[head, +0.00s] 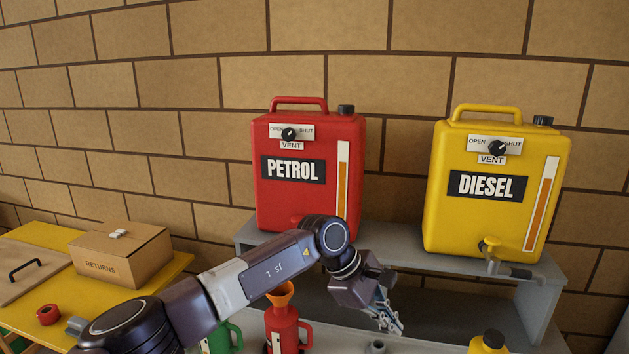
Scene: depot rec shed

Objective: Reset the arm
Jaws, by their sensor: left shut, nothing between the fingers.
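My left arm comes in from the lower left and reaches across in front of the red petrol can. Its gripper (389,321) points down and to the right, in front of the grey shelf, below and between the two cans. The gripper is shut and holds nothing. It is apart from both cans. My right gripper is not in view.
A red PETROL can (307,200) and a yellow DIESEL can (486,220) stand on a grey shelf (400,252). Below are a red jug (281,325) with an orange funnel (281,292) and a green jug (234,338). A RETURNS box (120,250) sits on a yellow table (35,238).

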